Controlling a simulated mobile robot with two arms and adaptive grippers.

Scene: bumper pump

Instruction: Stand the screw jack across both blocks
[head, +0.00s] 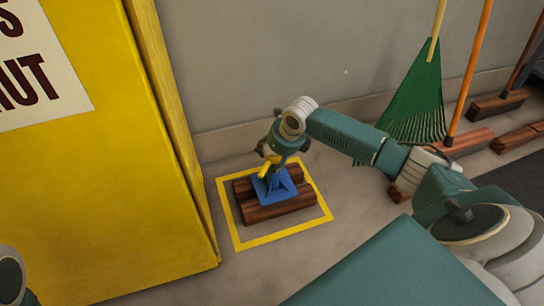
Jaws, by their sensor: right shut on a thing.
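The screw jack (272,188) has a wide blue base and a yellow part above it. It stands about upright over two brown wooden blocks (280,207), which lie side by side inside a yellow square outline on the floor. Its base spans the gap between the blocks, but I cannot tell whether it rests fully on both. My right gripper (268,164) is shut on the screw jack from above and hides part of its top. My left gripper is out of view.
A tall yellow cabinet (110,160) stands close to the left of the outline (284,232). The grey wall (270,60) is behind. A green rake (416,95) and brooms with wooden heads (468,142) lean at the right. Bare floor lies in front of the outline.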

